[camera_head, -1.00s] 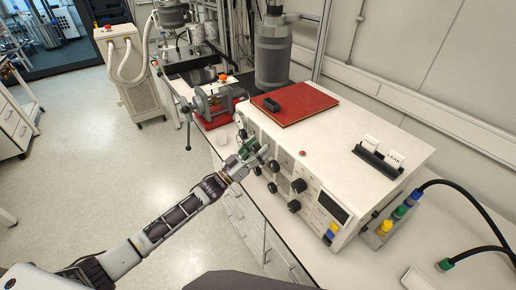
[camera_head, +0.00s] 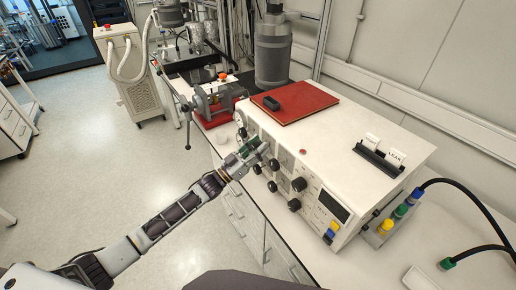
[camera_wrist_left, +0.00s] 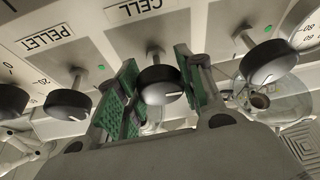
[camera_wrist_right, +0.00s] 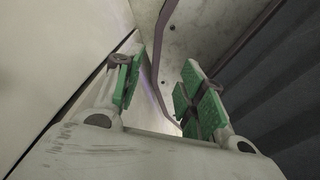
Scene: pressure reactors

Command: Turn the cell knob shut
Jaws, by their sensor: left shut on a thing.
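The black cell knob (camera_wrist_left: 160,84), with a white pointer line, sits under the CELL label (camera_wrist_left: 136,9) on the white panel in the left wrist view. My left gripper (camera_wrist_left: 157,90) has its green-padded fingers on both sides of this knob and is shut on it. In the head view my left gripper (camera_head: 257,150) is at the upper left of the panel's front and largely hides the knob. My right gripper (camera_wrist_right: 163,92) is open and empty in its wrist view; it is outside the head view.
Black knobs flank the cell knob: one by the PELLET label (camera_wrist_left: 68,105) and one on the right (camera_wrist_left: 269,62). The white instrument box (camera_head: 335,140) carries a red book (camera_head: 298,103) and a black card holder (camera_head: 379,160). A red-based vise-like device (camera_head: 217,115) stands behind my left gripper.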

